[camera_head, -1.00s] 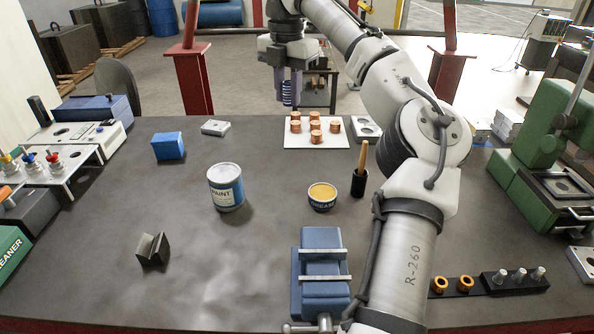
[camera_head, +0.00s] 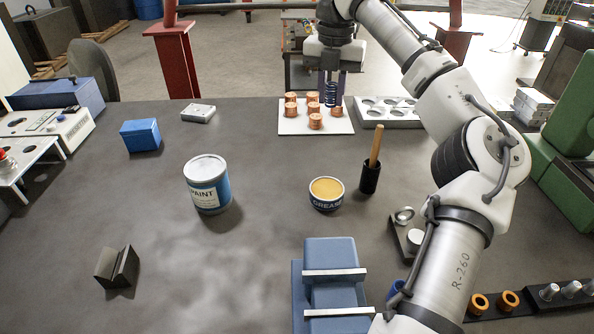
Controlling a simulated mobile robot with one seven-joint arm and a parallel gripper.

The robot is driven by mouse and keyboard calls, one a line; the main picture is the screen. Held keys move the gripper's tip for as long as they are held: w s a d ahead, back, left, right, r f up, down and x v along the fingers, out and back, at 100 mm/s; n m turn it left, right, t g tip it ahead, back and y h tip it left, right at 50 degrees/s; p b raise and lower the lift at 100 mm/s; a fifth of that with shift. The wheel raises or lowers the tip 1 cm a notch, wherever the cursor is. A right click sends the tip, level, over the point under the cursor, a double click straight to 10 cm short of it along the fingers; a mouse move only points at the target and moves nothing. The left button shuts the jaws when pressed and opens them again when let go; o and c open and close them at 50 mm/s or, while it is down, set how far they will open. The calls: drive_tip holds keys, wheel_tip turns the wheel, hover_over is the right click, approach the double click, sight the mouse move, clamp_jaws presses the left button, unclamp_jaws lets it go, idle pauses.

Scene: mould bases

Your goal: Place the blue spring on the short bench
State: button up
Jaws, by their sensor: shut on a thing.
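My gripper (camera_head: 332,88) is shut on the blue spring (camera_head: 331,95), a dark blue coil held upright between the fingers. The fingers hide part of the coil. In the picture the spring shows over the back right part of a white plate (camera_head: 290,127) with several copper pieces. Its height above the plate is hard to tell. A dark grey worktop (camera_head: 260,255) fills most of the view. I cannot tell whether this worktop or something behind it is the short bench.
A grey tray with round hollows (camera_head: 390,123) lies right of the white plate. A grease tub (camera_head: 327,193), a black holder with a wooden handle (camera_head: 370,177), a paint can (camera_head: 207,184) and a blue vise (camera_head: 330,260) stand nearer. The worktop's left middle has free room.

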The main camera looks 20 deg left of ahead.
sight(331, 106)
wheel_tip(331, 106, down, 18)
drive_tip(key=shift+r, duration=0.25)
drive_tip(key=shift+f, duration=0.15)
drive_tip(key=o, duration=1)
wheel_tip(331, 106, up, 12)
drive_tip(key=shift+r, duration=0.2)
